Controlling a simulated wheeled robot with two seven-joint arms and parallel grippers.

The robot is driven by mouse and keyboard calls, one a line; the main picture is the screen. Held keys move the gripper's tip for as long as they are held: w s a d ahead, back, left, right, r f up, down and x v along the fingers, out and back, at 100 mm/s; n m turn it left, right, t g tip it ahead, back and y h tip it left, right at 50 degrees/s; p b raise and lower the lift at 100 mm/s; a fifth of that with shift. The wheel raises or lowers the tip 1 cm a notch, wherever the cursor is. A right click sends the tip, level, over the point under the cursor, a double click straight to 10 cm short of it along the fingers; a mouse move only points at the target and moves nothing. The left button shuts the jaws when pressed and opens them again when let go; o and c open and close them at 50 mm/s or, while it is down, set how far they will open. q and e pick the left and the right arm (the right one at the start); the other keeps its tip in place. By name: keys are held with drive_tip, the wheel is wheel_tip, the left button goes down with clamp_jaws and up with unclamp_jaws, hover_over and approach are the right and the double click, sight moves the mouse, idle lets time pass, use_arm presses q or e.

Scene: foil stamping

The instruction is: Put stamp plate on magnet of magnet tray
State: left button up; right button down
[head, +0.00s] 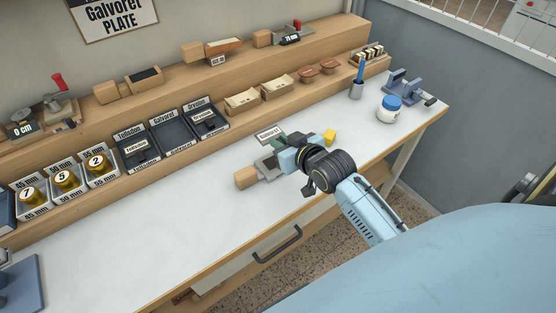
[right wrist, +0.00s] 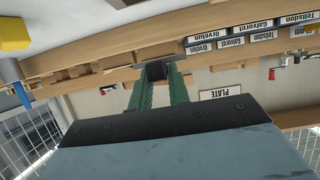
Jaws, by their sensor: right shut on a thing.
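My right gripper (head: 277,143) is over the middle of the white worktop. In the right wrist view its green fingers (right wrist: 160,84) are shut on a small dark block with a thin grey plate edge, which looks like the stamp plate (right wrist: 155,70). In the head view the gripper mostly hides it. A flat grey piece with a wooden handle (head: 245,178), which may be the magnet tray, lies on the worktop below and left of the gripper. Its right part is covered by the gripper, so I cannot tell whether plate and tray touch. My left gripper is not in view.
Three dark labelled trays stand at the back; the middle one (head: 174,137) looks empty. A yellow block (head: 329,136) lies right of the gripper.

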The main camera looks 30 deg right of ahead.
wheel_tip(320, 180, down, 4)
drive_tip(key=shift+f+b, duration=0.15)
drive_tip(key=shift+b, duration=0.15)
wheel_tip(320, 180, down, 2)
drive_tip(key=shift+f+b, duration=0.25)
drive_tip(key=shift+b, duration=0.05)
drive_tip(key=shift+f, duration=0.35)
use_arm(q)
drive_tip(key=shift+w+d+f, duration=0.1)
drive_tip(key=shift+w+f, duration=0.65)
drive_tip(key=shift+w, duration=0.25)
use_arm(e)
drive_tip(key=shift+f, duration=0.1)
drive_tip(key=c, duration=1.3)
unclamp_jaws()
